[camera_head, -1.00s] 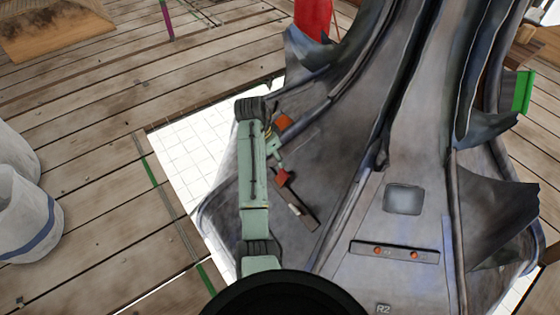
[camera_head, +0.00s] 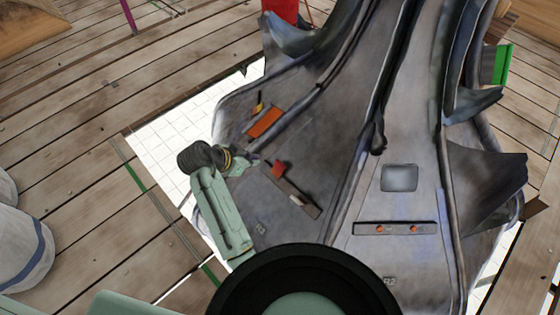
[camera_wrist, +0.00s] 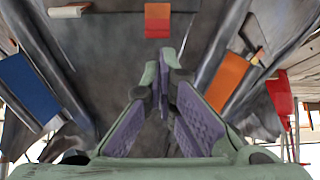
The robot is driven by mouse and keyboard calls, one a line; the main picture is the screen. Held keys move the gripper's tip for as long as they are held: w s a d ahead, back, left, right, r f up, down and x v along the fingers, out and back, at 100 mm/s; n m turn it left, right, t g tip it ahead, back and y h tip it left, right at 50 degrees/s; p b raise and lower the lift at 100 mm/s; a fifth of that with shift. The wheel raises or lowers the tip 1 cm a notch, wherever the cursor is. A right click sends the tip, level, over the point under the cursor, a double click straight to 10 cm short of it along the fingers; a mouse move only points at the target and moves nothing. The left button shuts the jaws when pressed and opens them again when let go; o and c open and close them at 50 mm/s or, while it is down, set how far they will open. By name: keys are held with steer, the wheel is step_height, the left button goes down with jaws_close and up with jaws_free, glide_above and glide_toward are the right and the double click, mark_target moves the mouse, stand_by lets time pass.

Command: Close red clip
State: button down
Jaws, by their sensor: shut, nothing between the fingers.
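The red clip (camera_head: 279,169) lies on the grey finial (camera_head: 330,150), at the upper end of a dark strip with a pale piece on it. In the wrist view a red and orange block (camera_wrist: 158,21), which looks like the same clip, is at the top middle, beyond the fingertips. My gripper (camera_head: 257,161) is just left of the clip in the head view, apart from it as far as I can tell. In the wrist view my gripper (camera_wrist: 162,68) has its purple-padded fingers together and empty. I cannot tell its height above the surface.
An orange panel (camera_head: 264,121) lies above my gripper, and also shows at right in the wrist view (camera_wrist: 227,82). A blue panel (camera_wrist: 30,88) is at left there. Raised ribs and curved flaps edge the finial. White buckets (camera_head: 20,240) stand on the planks at left.

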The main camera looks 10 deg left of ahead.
mark_target(280, 162)
steer(key=p+x, duration=0.1)
steer(key=x, duration=1.3)
steer(key=shift+s, duration=0.1)
steer(key=shift+w+d+r+g+p, duration=0.25)
steer(key=shift+w+g+p, duration=0.15)
steer(key=shift+p, duration=0.25)
steer(key=shift+w+d+f+g+y, duration=0.2)
steer(key=shift+f+g+y, duration=0.1)
steer(key=shift+y, duration=0.1)
steer(key=shift+w+d+f, duration=0.1)
steer(key=shift+w+f, duration=0.1)
